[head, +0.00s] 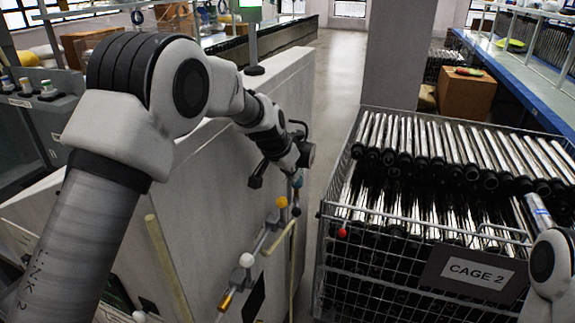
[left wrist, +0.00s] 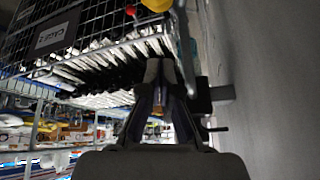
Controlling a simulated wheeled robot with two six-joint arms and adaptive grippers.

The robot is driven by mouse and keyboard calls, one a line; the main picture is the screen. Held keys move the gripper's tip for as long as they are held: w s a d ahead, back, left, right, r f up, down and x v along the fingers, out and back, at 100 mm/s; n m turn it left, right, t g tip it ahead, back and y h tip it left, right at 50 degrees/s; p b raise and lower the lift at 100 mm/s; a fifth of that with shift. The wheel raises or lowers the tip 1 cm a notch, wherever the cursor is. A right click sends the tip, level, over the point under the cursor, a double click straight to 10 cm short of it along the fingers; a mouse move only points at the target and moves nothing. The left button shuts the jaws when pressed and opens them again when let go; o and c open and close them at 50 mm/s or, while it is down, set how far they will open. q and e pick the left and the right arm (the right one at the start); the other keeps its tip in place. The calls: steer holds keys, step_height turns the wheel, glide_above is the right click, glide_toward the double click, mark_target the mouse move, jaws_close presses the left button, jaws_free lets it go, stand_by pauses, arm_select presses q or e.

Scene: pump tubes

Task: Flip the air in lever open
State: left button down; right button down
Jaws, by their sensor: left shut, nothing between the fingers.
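My left gripper (head: 298,180) is shut and empty, pointing down over the valve pipework on the side of the grey machine (head: 225,170). Just below it are a yellow ball knob (head: 282,202) and a small dark knob (head: 296,211). A white ball knob (head: 246,260) is lower on the same pipework. I cannot tell which knob belongs to the air in lever. In the left wrist view, the closed fingers (left wrist: 160,68) point towards a yellow knob (left wrist: 157,4) and a red knob (left wrist: 130,11) at the top edge, apart from both. My right gripper is not in view.
A wire cage (head: 335,270) labelled CAGE 2, full of metal tubes, stands close to the right of the pipework. A red ball (head: 341,232) shows at its near left corner. A narrow strip of floor (head: 335,80) runs between machine and cage.

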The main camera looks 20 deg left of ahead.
mark_target(282, 213)
arm_select(q)
steer(key=f, duration=0.1)
steer(key=s+f+p, duration=0.2)
steer(key=f, duration=0.1)
steer(key=shift+a+f, duration=0.1)
steer(key=shift+a, duration=0.2)
steer(key=shift+f, duration=0.1)
